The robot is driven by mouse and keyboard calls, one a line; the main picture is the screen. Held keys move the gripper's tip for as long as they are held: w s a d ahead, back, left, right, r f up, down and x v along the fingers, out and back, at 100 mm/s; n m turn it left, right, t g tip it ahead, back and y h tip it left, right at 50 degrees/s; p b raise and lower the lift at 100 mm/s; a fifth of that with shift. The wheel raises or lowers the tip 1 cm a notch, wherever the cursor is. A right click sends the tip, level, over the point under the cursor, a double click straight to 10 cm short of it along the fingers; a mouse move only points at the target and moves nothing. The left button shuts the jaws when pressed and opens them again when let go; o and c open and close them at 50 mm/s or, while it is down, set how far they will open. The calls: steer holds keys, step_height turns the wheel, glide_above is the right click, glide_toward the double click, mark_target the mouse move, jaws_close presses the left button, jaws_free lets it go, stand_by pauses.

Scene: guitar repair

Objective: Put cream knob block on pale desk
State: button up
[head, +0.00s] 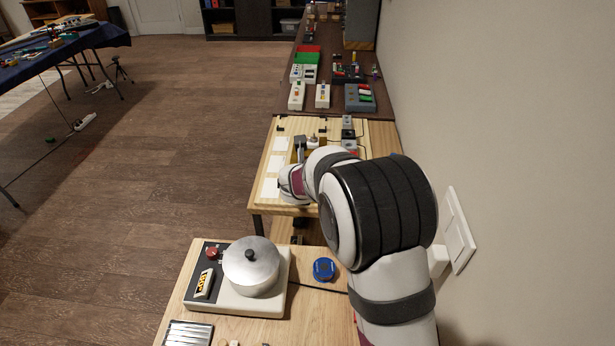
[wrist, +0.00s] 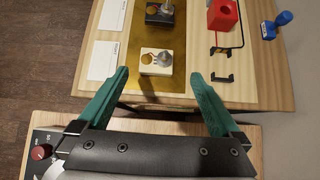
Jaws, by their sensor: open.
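The cream knob block (wrist: 157,63) is in the wrist view, a small cream block with a round tan disc and a metal knob on top. It sits on a brass-coloured mat (wrist: 118,80) on a pale wood surface. My gripper (wrist: 160,74) is open, its two green fingers apart and empty. In the picture the block lies between and slightly beyond the fingertips; I cannot tell the height gap. Two pale wood tops show in the head view, one under my arm (head: 257,187) and a nearer one (head: 310,325); I cannot tell which is the pale desk.
A dark knob block (wrist: 160,14) stands just beyond the cream one. A red block (wrist: 222,15), a black bracket (wrist: 222,78) and a blue stamp-like piece (wrist: 283,18) are to the right. White cards (wrist: 103,60) lie left.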

steer(key=x, duration=0.5)
steer(key=shift+a+f, duration=0.15)
steer(key=shift+a, duration=0.15)
steer(key=c, duration=1.6)
